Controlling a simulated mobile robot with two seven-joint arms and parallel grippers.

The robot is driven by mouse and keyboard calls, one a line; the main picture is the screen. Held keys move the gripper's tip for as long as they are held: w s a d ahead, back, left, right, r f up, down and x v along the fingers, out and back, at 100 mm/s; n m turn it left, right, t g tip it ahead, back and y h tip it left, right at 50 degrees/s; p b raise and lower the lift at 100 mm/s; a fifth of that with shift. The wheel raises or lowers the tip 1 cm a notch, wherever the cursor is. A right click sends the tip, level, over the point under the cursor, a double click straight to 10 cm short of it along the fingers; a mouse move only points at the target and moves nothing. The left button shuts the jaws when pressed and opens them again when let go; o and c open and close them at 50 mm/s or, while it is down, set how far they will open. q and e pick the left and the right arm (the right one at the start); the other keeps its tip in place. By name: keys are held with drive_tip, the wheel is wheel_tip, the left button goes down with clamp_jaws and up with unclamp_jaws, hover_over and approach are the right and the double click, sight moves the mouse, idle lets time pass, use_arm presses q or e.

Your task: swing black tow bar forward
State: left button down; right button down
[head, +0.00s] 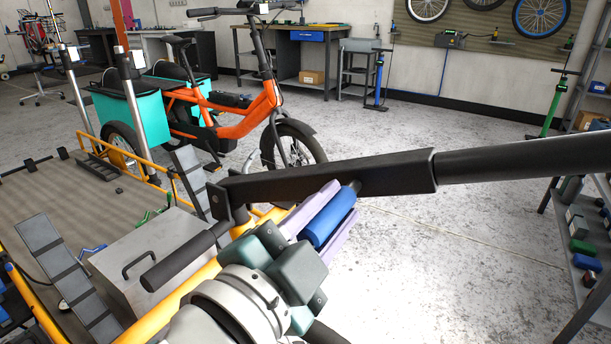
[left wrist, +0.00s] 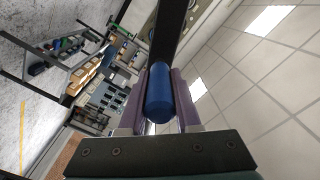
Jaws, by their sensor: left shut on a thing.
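The black tow bar (head: 330,182) runs across the head view from a bracket near the yellow frame to the right edge, where it continues as a round black tube. A blue grip (head: 329,216) sits just below the bar. My left gripper (head: 318,218) has its two purple fingers on either side of this blue grip and is shut on it. In the left wrist view the blue grip (left wrist: 159,94) lies between the purple fingers, and the dark bar (left wrist: 170,30) passes beyond it. My right gripper is not in view.
A yellow-framed trailer (head: 176,312) with a grey box (head: 150,262) lies below left. An orange cargo bike (head: 235,118) stands behind the bar. A shelf (head: 585,240) stands at the right edge. The grey floor (head: 430,270) between is clear.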

use_arm(q)
drive_tip(key=shift+f, duration=0.3)
drive_tip(key=c, duration=0.6)
unclamp_jaws()
drive_tip(key=shift+s, duration=0.1)
drive_tip(key=p+v, duration=0.2)
drive_tip(key=v, duration=0.8)
drive_tip(key=shift+r, duration=0.1)
